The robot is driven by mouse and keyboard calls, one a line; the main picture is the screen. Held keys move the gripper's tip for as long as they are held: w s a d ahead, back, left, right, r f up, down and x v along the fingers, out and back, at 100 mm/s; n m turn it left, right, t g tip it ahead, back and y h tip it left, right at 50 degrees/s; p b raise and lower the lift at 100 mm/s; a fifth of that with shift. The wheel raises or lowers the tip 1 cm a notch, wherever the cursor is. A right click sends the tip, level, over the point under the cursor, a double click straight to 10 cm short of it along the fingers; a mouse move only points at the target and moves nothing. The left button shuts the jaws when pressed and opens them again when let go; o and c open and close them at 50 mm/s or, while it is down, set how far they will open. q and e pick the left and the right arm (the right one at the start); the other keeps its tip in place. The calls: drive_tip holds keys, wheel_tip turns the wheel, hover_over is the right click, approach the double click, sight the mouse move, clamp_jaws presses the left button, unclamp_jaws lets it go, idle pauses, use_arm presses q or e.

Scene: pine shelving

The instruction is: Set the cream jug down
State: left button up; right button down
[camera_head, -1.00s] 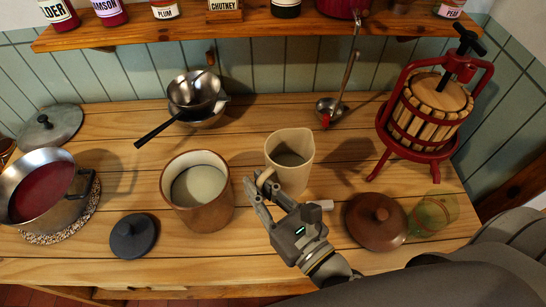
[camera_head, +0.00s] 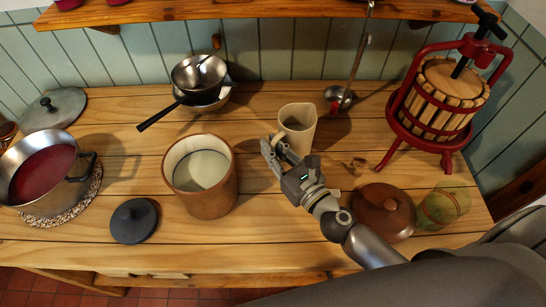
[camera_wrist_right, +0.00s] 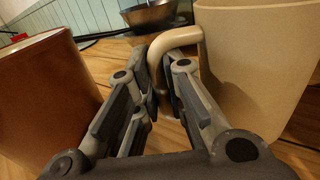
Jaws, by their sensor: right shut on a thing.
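The cream jug (camera_head: 298,125) is in the middle of the head view, behind and to the right of the brown crock. It looks roughly upright. My right gripper (camera_head: 275,151) is shut on the jug's handle from the front left. In the right wrist view the curved handle (camera_wrist_right: 180,38) runs between the fingers (camera_wrist_right: 163,75), with the jug's body (camera_wrist_right: 257,65) to the right. The jug's base is hidden by my gripper, so I cannot tell if it touches the worktop (camera_head: 265,240). My left gripper is not in view.
The brown crock (camera_head: 212,196) of pale liquid stands left of my gripper. A brown lid (camera_head: 384,211) and green glass (camera_head: 443,206) lie to the right. A ladle (camera_head: 338,98) hangs behind the jug. A red press (camera_head: 440,98) stands at the right.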

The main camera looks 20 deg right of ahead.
wheel_tip(320, 180, down, 2)
drive_tip(key=shift+f+b, duration=0.15)
drive_tip(key=shift+b, duration=0.45)
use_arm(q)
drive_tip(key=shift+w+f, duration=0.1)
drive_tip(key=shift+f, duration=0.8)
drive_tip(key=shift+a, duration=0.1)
use_arm(e)
drive_tip(key=shift+f, duration=0.2)
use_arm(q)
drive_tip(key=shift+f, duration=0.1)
use_arm(e)
drive_tip(key=c, duration=1.5)
unclamp_jaws()
drive_tip(key=shift+s, duration=0.1)
